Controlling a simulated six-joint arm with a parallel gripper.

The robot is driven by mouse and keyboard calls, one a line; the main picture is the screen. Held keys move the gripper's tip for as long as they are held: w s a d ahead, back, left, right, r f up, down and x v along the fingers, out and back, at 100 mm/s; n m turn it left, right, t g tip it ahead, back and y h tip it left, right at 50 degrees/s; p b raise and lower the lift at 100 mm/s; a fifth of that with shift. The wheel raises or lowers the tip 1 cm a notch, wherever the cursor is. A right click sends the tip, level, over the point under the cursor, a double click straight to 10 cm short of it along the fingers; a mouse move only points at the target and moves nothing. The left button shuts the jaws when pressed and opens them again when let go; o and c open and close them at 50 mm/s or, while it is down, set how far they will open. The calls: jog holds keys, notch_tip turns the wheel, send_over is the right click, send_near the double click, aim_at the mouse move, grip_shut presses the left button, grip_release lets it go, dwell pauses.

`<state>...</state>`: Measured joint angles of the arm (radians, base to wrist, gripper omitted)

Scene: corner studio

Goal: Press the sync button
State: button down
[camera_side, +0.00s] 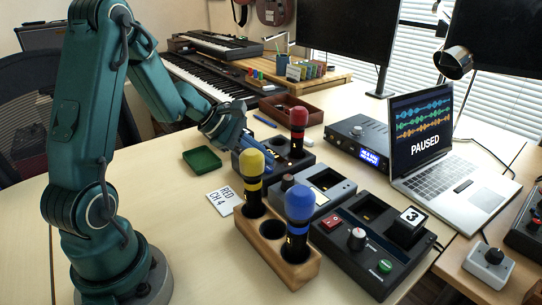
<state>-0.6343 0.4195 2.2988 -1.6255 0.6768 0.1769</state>
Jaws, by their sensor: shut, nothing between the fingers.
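A black console (360,270) stands at the front right of the table. It carries a red switch (332,221), a knob with a white top (356,239), a round green button (385,266) and a black block with a white "3" tile (412,215). No label reading "sync" is legible, so I cannot tell which control is the sync button. My gripper (243,140) is behind the yellow-topped microphone, well left of and behind the console. It is shut and empty, its fingertips partly hard to make out.
A wooden holder (272,267) with yellow and blue microphones stands left of the console. A grey box (317,196), a red-topped microphone (298,130), a green tray (202,159) and a "RED CH 4" card (224,200) are nearby. A laptop (440,160) reads "PAUSED".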

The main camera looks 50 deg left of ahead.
jog(key=shift+f, duration=0.15)
dwell(0.3)
jog(key=shift+f, duration=0.35)
jog(key=shift+r, duration=0.5)
jog(key=shift+r, duration=0.1)
dwell(0.3)
notch_tip(320, 180, up, 6)
jog(key=shift+f, duration=0.1)
dwell(0.5)
dwell(0.4)
